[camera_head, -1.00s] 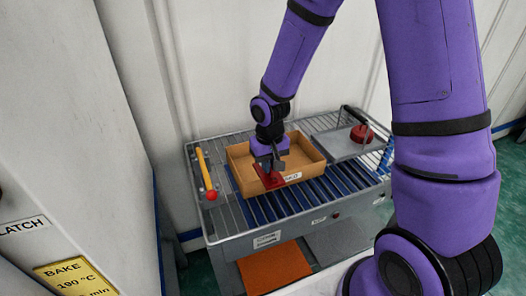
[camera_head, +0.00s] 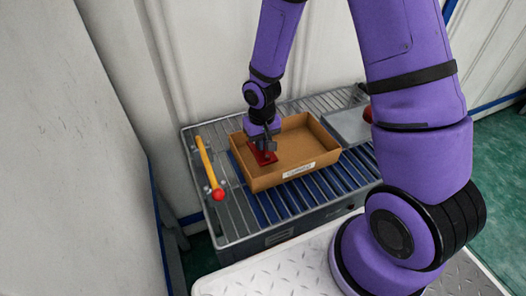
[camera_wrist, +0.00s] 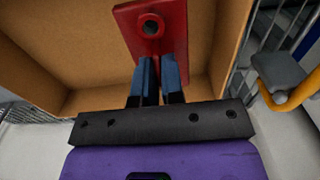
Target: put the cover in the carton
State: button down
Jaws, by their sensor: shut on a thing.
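The cover is a flat red plate with a round dark-centred boss; it shows in the head view (camera_head: 264,156) and in the wrist view (camera_wrist: 160,22). My gripper (camera_head: 266,147) is shut on the cover, and its two fingers meet at the plate in the wrist view (camera_wrist: 160,70). The carton (camera_head: 298,148) is an open brown box with a white label on its front wall. The gripper and the cover are over the left part of the carton's opening, within its walls in the head view. I cannot tell whether the cover touches the carton floor.
The carton stands on a roller table (camera_head: 232,212). A yellow lever with a red ball end (camera_head: 209,170) is left of the carton. A grey plate (camera_head: 347,125) lies to the right, with a red knob (camera_head: 367,113) partly hidden by my arm.

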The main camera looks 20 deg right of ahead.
jog(key=shift+f, duration=2.1)
jog(key=c, duration=1.2)
grip_release()
jog(key=shift+f, duration=0.1)
jog(key=shift+c, duration=0.2)
notch_tip(320, 180, up, 13)
jog(key=shift+d+f, duration=0.1)
jog(key=s+d+r+t, duration=0.25)
jog(key=s+r, duration=0.35)
jog(key=r, duration=0.6)
jog(key=s+d+r+t, duration=0.2)
jog(key=s+d+r, duration=0.2)
jog(key=s+r, duration=1.05)
jog(key=r, duration=0.1)
jog(key=shift+s+d+r+t, duration=0.2)
jog(key=shift+s+d+t, duration=0.05)
jog(key=shift+d+t, duration=0.1)
